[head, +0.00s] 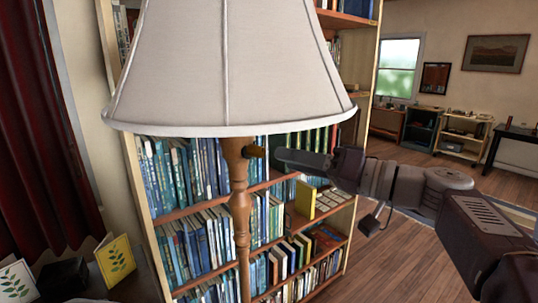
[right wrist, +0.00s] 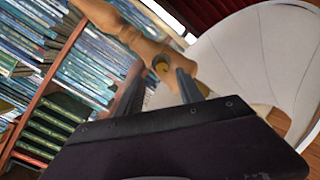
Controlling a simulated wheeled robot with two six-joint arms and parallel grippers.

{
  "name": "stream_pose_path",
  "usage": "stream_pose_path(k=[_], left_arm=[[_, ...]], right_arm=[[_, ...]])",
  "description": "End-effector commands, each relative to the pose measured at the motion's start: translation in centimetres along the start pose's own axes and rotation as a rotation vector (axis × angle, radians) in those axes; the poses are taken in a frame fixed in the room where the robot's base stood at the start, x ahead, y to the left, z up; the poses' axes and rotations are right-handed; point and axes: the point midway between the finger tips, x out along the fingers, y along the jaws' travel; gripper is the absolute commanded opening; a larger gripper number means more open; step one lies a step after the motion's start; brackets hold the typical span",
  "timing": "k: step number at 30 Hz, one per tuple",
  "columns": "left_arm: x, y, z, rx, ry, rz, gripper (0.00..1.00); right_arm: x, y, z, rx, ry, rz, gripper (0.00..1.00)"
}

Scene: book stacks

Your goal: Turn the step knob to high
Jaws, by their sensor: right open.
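A floor lamp has a turned wooden post (head: 240,205) and a large off-white shade (head: 230,65). In the right wrist view the knob (right wrist: 162,67) appears between the tips of the two parted fingers (right wrist: 160,72), against the wooden post (right wrist: 135,35). The gripper is open and empty. My left gripper is not in view.
A tall bookcase (head: 208,212) full of books stands close behind the lamp. A red curtain (head: 45,130) hangs at left, above cards (head: 115,258) on a dark surface. Open wooden floor (head: 390,262) lies to the right, with low shelves (head: 462,138) far back.

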Motion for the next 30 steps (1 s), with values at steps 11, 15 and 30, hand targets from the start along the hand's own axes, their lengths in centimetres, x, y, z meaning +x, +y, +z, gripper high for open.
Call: stream_pose_path(k=[11,15,30], left_arm=[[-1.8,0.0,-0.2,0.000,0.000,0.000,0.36],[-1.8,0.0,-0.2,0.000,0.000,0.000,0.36],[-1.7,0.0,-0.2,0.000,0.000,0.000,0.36]], right_arm=[[5.9,-0.1,0.0,0.002,-0.002,0.000,0.44],[6.1,0.0,0.1,0.000,-0.001,0.001,0.44],[6.0,0.0,0.1,0.006,-0.001,0.000,0.00]])
